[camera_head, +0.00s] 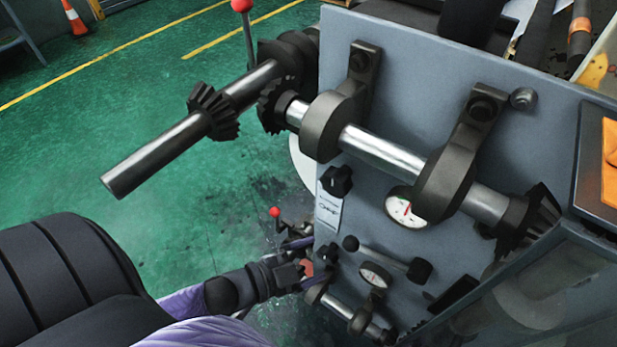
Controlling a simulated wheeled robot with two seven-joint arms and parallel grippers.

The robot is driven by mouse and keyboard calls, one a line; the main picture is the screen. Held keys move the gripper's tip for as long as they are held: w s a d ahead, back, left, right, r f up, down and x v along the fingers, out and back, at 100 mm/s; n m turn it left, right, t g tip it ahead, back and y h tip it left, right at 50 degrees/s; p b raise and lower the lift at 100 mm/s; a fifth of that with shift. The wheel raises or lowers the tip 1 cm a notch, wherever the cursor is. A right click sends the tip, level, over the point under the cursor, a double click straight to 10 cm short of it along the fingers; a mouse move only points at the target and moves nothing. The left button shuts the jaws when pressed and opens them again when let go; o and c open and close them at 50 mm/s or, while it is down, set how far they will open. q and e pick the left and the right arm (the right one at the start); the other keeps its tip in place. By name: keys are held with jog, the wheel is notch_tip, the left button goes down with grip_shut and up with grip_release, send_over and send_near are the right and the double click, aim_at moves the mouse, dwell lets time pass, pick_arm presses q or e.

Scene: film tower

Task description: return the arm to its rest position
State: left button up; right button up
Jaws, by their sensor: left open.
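My left arm, with purple and black links, comes in from the lower left. My left gripper (305,272) is small in this view, low beside the left edge of the grey machine panel (420,75). It is open, and I see nothing held in it. A small red part shows right at its fingers; I cannot tell whether they touch it. My right gripper is not in view.
A long steel shaft (150,160) with a bevel gear (213,112) juts left from the machine. Another shaft (380,150) runs across the panel in dark brackets. Gauges (406,208) and a lever (385,256) sit below. Green floor (100,125) lies open at left; a cone (74,18) stands far off.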

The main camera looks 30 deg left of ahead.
pick_arm(q)
jog(key=s+a+f+n+g+y, duration=0.2)
jog(key=f, duration=0.4)
jog(key=s+a+f+n+g+y, duration=0.1)
jog(key=s+a+f+n+y, duration=0.15)
jog(key=f, duration=0.35)
jog(key=s+d+f+n+g+y, duration=0.1)
jog(key=s+f+g, duration=0.4)
jog(key=s, duration=0.5)
jog(key=s+d+f+n+g+y, duration=0.1)
jog(key=s+d+f+n+g, duration=0.1)
jog(key=s+f+n+g, duration=0.2)
jog(key=s+f+g, duration=0.1)
jog(key=s+f, duration=0.2)
jog(key=s, duration=0.4)
jog(key=shift+s+f+y, duration=0.3)
jog(key=shift+f+y, duration=0.05)
jog(key=shift+f, duration=0.05)
jog(key=shift+w, duration=0.1)
